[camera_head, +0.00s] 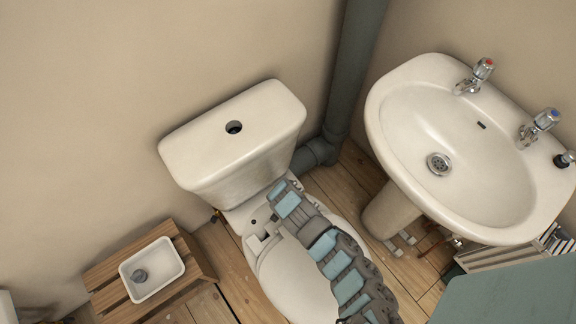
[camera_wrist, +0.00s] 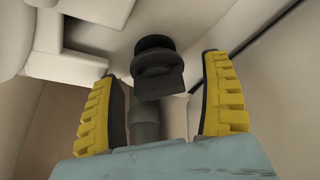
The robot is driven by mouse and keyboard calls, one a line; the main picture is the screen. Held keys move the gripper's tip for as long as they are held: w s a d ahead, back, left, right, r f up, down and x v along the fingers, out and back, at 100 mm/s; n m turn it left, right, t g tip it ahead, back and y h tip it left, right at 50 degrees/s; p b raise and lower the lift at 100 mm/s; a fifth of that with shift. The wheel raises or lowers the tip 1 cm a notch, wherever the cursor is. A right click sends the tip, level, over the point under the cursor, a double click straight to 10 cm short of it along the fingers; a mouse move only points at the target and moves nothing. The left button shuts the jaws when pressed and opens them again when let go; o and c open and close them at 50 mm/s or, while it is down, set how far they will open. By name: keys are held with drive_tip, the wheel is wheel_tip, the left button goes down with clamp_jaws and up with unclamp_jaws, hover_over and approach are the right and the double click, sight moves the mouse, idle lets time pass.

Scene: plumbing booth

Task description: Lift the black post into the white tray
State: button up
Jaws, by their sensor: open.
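The black post (camera_wrist: 155,58), dark with round flanged collars and a flat-sided block, shows in the wrist view. It stands in the gap between the two yellow-padded fingers of my gripper (camera_wrist: 162,72). The fingers are apart, with visible room on both sides of the post. A grey cylinder (camera_wrist: 145,125) shows below it. In the head view my arm covers the back of the toilet seat area, and the fingers and post cannot be made out there. The white tray (camera_head: 169,288) sits at lower left, with a small dark grey round piece (camera_head: 139,275) inside.
The tray is on a slatted wooden stand (camera_head: 195,262). The toilet cistern (camera_head: 235,140) stands behind my arm, with a dark pipe (camera_head: 350,80) beside it. The sink (camera_head: 460,145) is at right. Some wooden floor (camera_head: 222,255) is bare between stand and toilet.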

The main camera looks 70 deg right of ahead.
drive_tip(key=c, duration=1.3)
drive_tip(key=o, duration=0.5)
drive_tip(key=c, duration=0.4)
drive_tip(key=shift+r+p, duration=2.1)
drive_tip(key=shift+p, duration=0.2)
drive_tip(key=shift+c, duration=0.3)
drive_tip(key=s+a+r+p, duration=0.3)
drive_tip(key=s+r+p, duration=0.2)
drive_tip(key=p, duration=0.3)
drive_tip(key=shift+a, duration=0.25)
